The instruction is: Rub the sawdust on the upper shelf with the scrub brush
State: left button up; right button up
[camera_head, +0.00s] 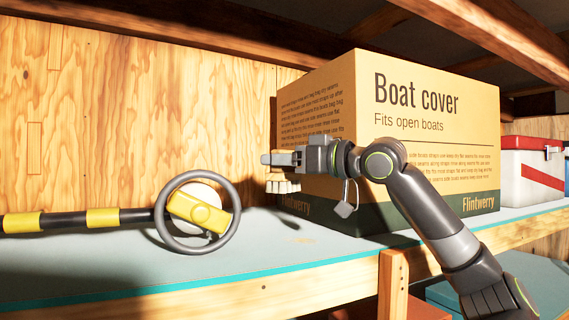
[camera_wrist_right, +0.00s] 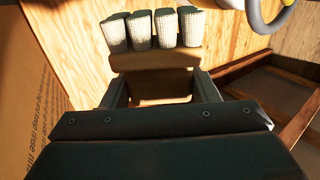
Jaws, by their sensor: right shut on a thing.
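The scrub brush (camera_head: 283,186) has a wooden block and pale bristle tufts that point down in the head view. My right gripper (camera_head: 284,160) is shut on its block and holds it above the upper shelf (camera_head: 340,262), in front of the box's left side. In the right wrist view, the brown block (camera_wrist_right: 155,61) sits between the fingers, with several whitish tufts beyond it. A faint tan patch, perhaps the sawdust (camera_head: 304,240), lies on the shelf below and slightly right of the brush. The bristles look clear of the shelf. My left gripper is out of view.
A large "Boat cover" box (camera_head: 440,150) stands close behind and right of my right gripper. A white and red cooler (camera_head: 530,165) is at far right. The shelf's front middle is clear.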

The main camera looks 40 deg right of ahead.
jog(key=shift+f, duration=0.1)
notch_tip(320, 180, up, 2)
jog(key=shift+s+r, duration=0.1)
jog(key=shift+r, duration=0.1)
jog(key=shift+w+r, duration=0.25)
jog(key=shift+r, duration=0.1)
jog(key=shift+s, duration=0.2)
jog(key=shift+w, duration=0.1)
dwell(0.8)
